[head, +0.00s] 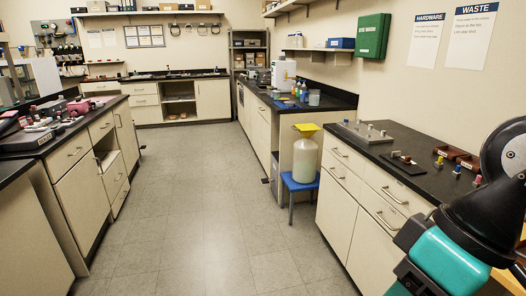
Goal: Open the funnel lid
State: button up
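A yellow funnel (307,131) sits on top of a large whitish jug (305,160). Its top looks flat, as if the lid is down, but it is too small to be sure. The jug stands upright on a blue stool (299,183) in the gap between two counters on the right side. My teal and black arm is at the lower right, in front of the near counter and well apart from the funnel. My gripper is not visible.
The near right counter (421,178) holds small parts and a dark mat. The far right counter (284,101) carries bottles and a white device. Cabinets with a black top (75,180) line the left. The grey floor aisle (200,200) is clear.

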aim_at(311, 127)
jog(key=u, duration=0.45)
jog(key=i, duration=4)
jog(key=z, duration=0.7)
jog(key=i, duration=0.4)
jog(key=u, duration=0.05)
